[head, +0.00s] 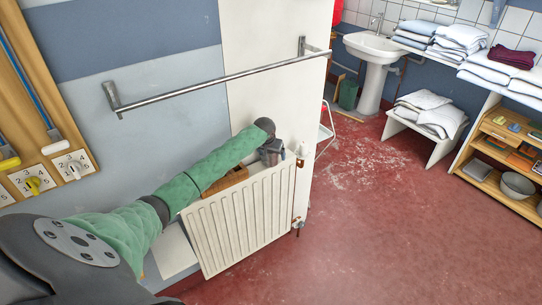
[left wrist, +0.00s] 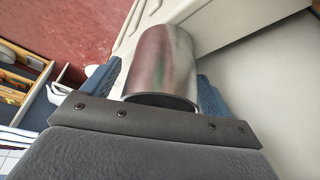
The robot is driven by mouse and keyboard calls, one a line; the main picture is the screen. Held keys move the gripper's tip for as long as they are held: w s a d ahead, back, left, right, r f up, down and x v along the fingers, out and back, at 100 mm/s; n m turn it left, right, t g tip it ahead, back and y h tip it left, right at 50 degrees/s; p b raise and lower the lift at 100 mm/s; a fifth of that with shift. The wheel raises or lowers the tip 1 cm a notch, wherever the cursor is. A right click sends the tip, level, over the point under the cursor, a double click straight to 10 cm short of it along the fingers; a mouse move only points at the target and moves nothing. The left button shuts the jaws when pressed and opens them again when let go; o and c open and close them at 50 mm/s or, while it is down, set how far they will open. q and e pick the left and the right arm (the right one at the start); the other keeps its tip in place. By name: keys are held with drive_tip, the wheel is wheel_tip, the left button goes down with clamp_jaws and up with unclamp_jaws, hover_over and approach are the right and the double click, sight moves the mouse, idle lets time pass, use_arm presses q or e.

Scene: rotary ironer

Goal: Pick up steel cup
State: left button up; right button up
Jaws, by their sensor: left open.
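The steel cup (left wrist: 163,60) is a shiny cylinder in the left wrist view, with its dark rim toward my palm. My left gripper (left wrist: 157,80) is open, with one blue-grey finger on each side of the cup. The cup stands between the fingers; I cannot tell whether they touch it. In the head view my left gripper (head: 271,150) is over the far end of the white radiator's top, and the cup is hard to tell apart from it there. My right gripper is not in view.
The white radiator (head: 240,215) stands against the wall, with a brown wooden item (head: 226,181) on top beside my arm. A metal rail (head: 220,80) runs above my arm. A sink (head: 372,48) and shelves with folded linen are farther right. The red floor (head: 390,220) is mostly clear.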

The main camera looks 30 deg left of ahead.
use_arm(q)
drive_tip(key=shift+f, duration=0.25)
drive_tip(key=shift+c, duration=0.5)
drive_tip(key=c, duration=1)
drive_tip(key=shift+r, duration=0.2)
